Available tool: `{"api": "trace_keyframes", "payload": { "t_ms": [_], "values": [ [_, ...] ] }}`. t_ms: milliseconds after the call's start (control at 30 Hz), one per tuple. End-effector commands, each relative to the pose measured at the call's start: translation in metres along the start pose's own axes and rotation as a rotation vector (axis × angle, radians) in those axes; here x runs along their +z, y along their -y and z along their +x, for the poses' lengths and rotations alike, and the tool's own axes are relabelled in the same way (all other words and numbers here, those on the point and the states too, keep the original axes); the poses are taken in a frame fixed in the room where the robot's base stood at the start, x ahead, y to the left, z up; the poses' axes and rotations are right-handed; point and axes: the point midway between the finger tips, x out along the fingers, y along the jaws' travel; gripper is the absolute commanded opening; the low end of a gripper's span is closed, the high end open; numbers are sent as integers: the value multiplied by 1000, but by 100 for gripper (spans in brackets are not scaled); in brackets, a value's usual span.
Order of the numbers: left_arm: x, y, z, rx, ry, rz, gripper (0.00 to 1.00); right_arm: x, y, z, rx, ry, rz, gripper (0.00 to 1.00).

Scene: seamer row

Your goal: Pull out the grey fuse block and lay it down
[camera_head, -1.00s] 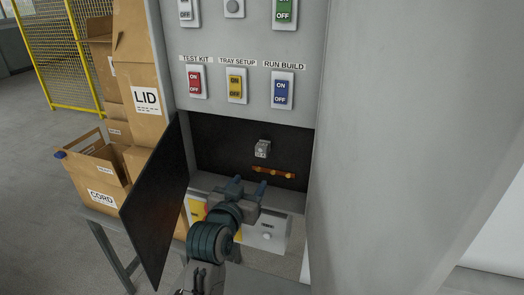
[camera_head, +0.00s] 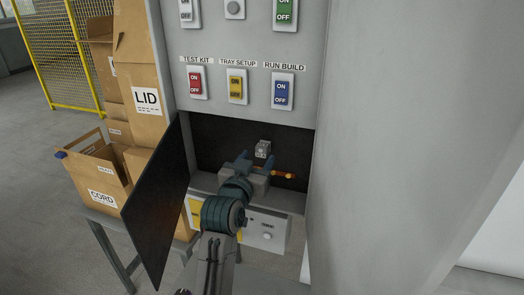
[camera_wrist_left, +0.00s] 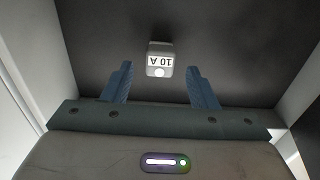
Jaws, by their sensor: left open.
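The grey fuse block (camera_head: 263,149) is mounted on the dark back wall of the open cabinet recess. It also shows in the left wrist view (camera_wrist_left: 160,62), with a white "10 A" label that reads upside down there. My left gripper (camera_head: 257,158) is inside the recess, just in front of and slightly below the block. In the left wrist view its two blue fingers (camera_wrist_left: 160,82) are open, one to each side of the block's line, with nothing between them. The fingers look apart from the block. My right gripper is not in view.
An orange-brown bar (camera_head: 285,174) is fixed below the block, partly hidden by my gripper. The open dark door (camera_head: 155,205) hangs at the left. Labelled switches, such as the blue one (camera_head: 283,91), are above. Cardboard boxes (camera_head: 147,100) stand left.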

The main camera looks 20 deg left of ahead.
Motion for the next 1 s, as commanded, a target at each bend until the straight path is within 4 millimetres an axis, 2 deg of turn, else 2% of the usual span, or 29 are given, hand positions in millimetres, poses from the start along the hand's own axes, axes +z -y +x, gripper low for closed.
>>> {"api": "trace_keyframes", "payload": {
  "t_ms": [200, 400, 1000],
  "values": [
    [0, 0, 29, -1, 0, 1, 53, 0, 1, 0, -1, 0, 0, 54],
    [0, 0, 43, -1, 0, 1, 53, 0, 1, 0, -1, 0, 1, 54],
    [0, 0, 45, -1, 0, 0, 53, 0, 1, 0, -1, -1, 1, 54]
  ]
}}
